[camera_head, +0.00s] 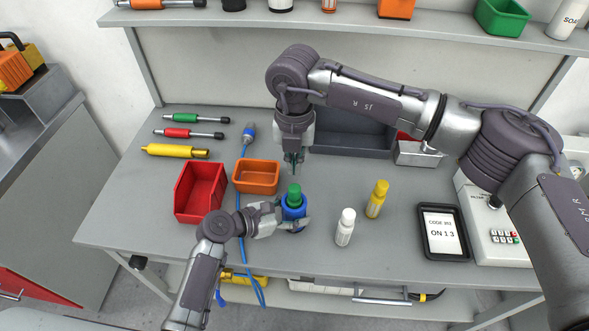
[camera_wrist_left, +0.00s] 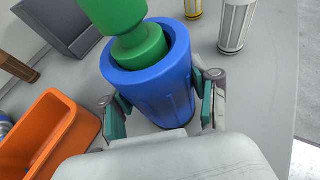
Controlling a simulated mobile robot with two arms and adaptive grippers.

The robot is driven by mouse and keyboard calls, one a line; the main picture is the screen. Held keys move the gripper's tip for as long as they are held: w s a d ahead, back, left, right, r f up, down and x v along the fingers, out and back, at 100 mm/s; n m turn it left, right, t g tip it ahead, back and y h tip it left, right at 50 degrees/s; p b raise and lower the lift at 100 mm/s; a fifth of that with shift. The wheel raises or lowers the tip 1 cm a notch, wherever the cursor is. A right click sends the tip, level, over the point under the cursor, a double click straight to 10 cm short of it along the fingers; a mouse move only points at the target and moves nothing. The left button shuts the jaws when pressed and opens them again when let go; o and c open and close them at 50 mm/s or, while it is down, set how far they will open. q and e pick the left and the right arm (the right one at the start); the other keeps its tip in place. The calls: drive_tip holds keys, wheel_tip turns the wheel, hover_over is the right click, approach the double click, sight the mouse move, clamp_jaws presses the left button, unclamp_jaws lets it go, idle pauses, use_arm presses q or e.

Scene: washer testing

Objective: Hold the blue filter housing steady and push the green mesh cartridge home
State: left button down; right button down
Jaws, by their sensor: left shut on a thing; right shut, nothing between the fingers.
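The blue filter housing (camera_head: 292,213) stands upright on the bench. My left gripper (camera_head: 291,227) is shut around its lower body; the left wrist view shows the two fingers (camera_wrist_left: 162,108) on either side of the blue housing (camera_wrist_left: 158,90). The green mesh cartridge (camera_head: 294,190) sits in the housing's open top and sticks up above the rim. In the left wrist view the cartridge (camera_wrist_left: 140,44) has a narrower neck, with a dark gap around it inside the rim. My right gripper (camera_head: 293,168) is shut and empty, pointing down just above the cartridge, apart from it.
An orange bin (camera_head: 256,177) and a red bin (camera_head: 199,193) stand to the left. A grey tray (camera_head: 352,141) lies behind. The front bench edge is clear.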

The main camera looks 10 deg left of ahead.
drive_tip(key=shift+r, duration=0.1)
idle(0.3)
use_arm(q)
drive_tip(key=shift+c, duration=1)
unclamp_jaws()
